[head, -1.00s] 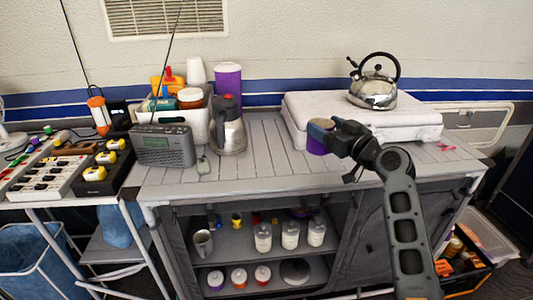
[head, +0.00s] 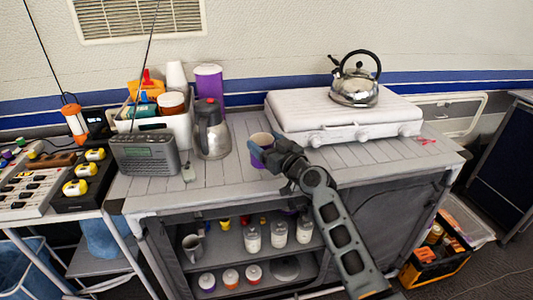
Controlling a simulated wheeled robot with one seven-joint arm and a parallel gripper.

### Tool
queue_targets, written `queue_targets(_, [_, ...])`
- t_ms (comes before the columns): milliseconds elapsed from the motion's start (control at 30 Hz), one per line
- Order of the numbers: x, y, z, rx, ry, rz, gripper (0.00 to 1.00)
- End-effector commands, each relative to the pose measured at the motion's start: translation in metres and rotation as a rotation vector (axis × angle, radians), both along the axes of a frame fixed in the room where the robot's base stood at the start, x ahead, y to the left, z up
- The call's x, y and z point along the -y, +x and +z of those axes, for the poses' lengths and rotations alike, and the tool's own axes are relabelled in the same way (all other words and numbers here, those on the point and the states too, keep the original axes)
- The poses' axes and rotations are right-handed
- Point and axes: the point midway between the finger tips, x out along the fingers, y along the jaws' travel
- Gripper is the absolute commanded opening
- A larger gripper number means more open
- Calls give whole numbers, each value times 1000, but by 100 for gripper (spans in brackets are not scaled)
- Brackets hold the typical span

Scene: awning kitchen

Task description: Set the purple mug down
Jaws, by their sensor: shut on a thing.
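The purple mug (head: 259,143) is at the tip of my gripper (head: 268,152) in the head view. Its pale inside shows at the top and it looks about upright. My gripper is shut on it from the front right and hides part of its side. The mug is over the grey slatted counter (head: 226,190), between the steel jug and the white stove case. I cannot tell whether its base touches the counter.
A steel jug (head: 211,135) stands left of the mug, with a grey radio (head: 145,154) further left. The white stove case (head: 340,116) is at right with a kettle (head: 355,83) on it. The front left counter is mostly clear.

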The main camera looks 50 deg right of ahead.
Motion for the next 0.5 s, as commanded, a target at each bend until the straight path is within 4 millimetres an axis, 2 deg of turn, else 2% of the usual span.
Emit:
queue_targets(200, [1, 0, -32, -1, 1, -1, 36])
queue_targets(300, [1, 0, -38, -1, 0, 0, 36])
queue_targets(500, [0, 0, -38, 0, 0, 0, 36])
